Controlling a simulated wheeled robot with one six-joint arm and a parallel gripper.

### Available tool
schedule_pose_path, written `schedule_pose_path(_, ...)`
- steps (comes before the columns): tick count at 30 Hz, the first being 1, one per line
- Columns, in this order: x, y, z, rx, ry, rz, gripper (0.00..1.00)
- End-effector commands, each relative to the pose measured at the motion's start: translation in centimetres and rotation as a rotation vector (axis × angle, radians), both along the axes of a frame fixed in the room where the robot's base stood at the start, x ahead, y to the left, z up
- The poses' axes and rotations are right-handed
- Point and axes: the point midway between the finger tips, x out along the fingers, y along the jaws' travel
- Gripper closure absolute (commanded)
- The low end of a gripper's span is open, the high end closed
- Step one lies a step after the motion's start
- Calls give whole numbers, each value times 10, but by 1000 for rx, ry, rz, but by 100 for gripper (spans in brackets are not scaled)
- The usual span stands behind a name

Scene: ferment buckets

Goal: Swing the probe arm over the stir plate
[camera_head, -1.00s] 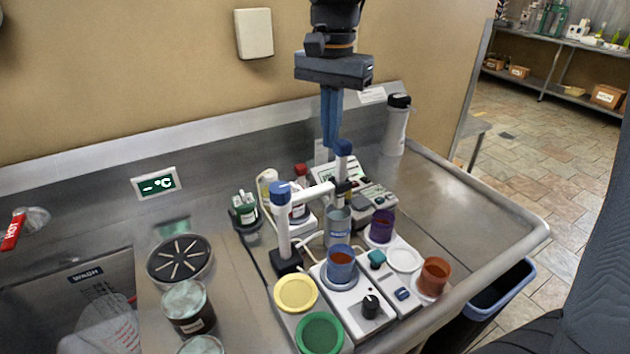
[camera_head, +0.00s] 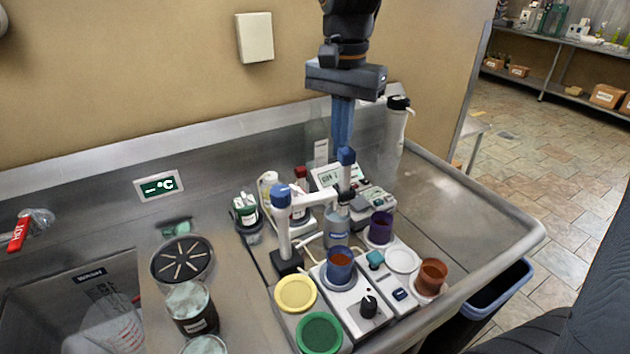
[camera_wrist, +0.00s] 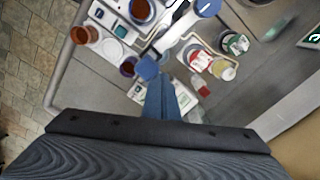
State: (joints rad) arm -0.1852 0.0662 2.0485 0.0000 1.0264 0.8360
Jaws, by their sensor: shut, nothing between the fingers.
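The probe arm (camera_head: 318,200) is a white bar on an upright post with a blue cap (camera_head: 281,192). It reaches right to a blue knob (camera_head: 346,156) above a bottle with a blue label (camera_head: 337,230). The stir plate (camera_head: 345,300) is a white box in front of it, with a blue cup of brown liquid (camera_head: 340,262) on top. The arm's end lies behind that cup, not over it. My gripper (camera_head: 341,146) is shut, its blue fingers pointing down at the knob. In the wrist view the fingertips (camera_wrist: 158,82) meet the knob's outline (camera_wrist: 147,69); contact cannot be told.
A grey meter (camera_head: 350,183) stands behind the bottle. A purple cup (camera_head: 381,226) and an orange cup (camera_head: 433,275) stand to the right. A yellow lid (camera_head: 296,293) and a green lid (camera_head: 319,332) lie left of the stir plate. The steel counter at right is clear.

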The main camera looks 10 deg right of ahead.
Motion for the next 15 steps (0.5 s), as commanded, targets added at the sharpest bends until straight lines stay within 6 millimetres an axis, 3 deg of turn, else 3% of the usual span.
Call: schedule_pose_path(15, -8, -3, 1, 0, 1, 0, 100)
